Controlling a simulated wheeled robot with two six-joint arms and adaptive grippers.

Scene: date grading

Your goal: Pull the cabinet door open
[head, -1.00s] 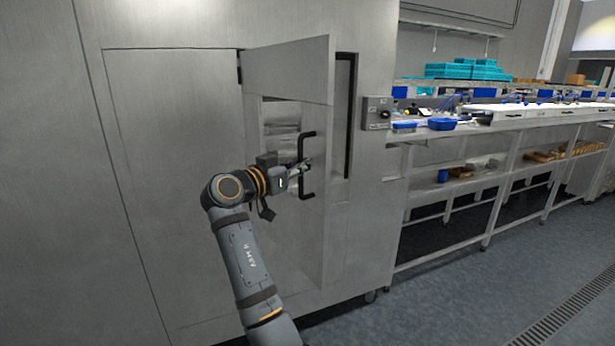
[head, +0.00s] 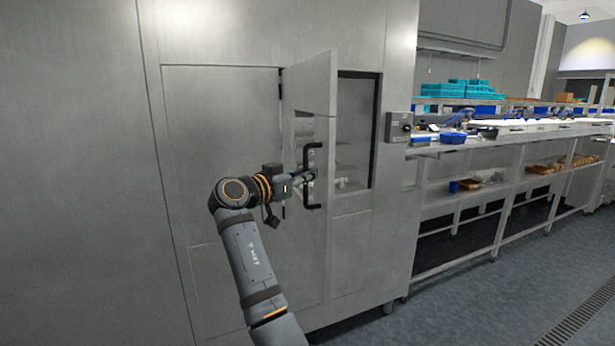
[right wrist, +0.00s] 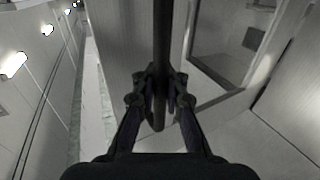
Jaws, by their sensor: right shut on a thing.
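The cabinet door (head: 318,98) is a grey metal panel, hinged on its left side and standing ajar, swung out toward me. A black bar handle (head: 306,150) is on the door. My right gripper (head: 311,175) is shut on the handle. In the right wrist view, the two fingers (right wrist: 160,100) close around the dark handle bar (right wrist: 162,45) from both sides. The grey cabinet (head: 375,40) shows its opening and a dark-framed window to the right of the door. My left gripper is not in view.
Steel benches (head: 470,165) with blue bins and teal crates (head: 458,89) stand further right. The grey floor (head: 450,300) in front of them is clear.

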